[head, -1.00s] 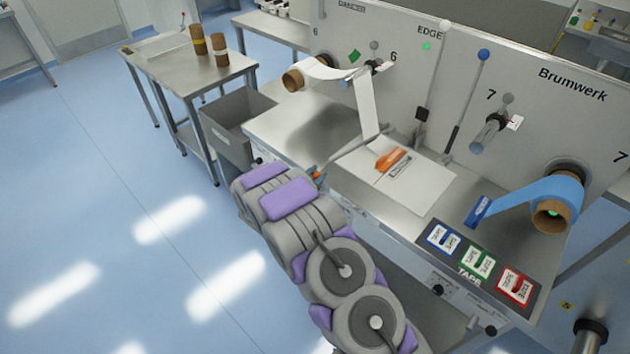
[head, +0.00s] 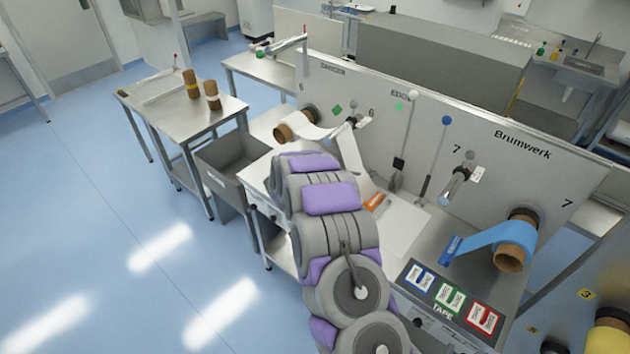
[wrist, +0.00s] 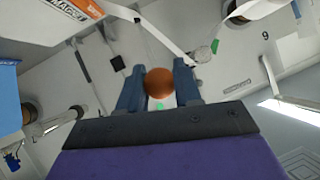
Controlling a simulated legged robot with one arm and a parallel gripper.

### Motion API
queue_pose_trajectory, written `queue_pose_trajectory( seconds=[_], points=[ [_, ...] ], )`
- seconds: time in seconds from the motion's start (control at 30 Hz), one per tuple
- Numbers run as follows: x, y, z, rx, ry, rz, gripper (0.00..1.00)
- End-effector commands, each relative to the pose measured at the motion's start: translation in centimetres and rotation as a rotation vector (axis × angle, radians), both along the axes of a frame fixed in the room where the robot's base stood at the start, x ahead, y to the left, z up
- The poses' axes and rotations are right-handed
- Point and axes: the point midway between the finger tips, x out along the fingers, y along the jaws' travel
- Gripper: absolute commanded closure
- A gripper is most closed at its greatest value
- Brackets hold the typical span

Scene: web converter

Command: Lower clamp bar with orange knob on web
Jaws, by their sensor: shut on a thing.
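The orange ball knob (wrist: 159,85) sits between the two blue fingers of my gripper (wrist: 160,76) in the wrist view, and the gripper is shut on it. In the head view my arm hides the gripper, the knob and most or all of the clamp bar. The white web (head: 350,152) comes off the brown-core roll (head: 294,126) and runs down toward the table behind my arm. It also shows in the wrist view (wrist: 150,30) as a white strip. I cannot tell the bar's height over the web.
An orange tool (head: 376,202) lies by the white sheet (head: 405,225) on the steel table. A grey bin (head: 232,165) stands left.

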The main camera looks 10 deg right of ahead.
Motion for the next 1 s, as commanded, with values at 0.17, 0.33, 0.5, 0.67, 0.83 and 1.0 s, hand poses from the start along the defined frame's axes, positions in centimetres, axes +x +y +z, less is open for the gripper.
queue_pose_trajectory(
  seconds=[0.17,0.33,0.5,0.67,0.83,1.0],
  points=[
    [0.9,-1.1,2.3,-0.004,-0.004,0.002,1.00],
    [1.4,-1.8,3.2,-0.005,-0.005,0.001,1.00],
    [1.7,-2.1,3.5,-0.005,-0.006,0.002,1.00],
    [1.7,-2.1,3.5,-0.004,-0.005,0.002,1.00],
    [1.7,-2.1,3.4,-0.005,-0.005,0.001,1.00],
    [1.6,-2.1,3.4,-0.004,-0.004,0.002,0.57]
  ],
)
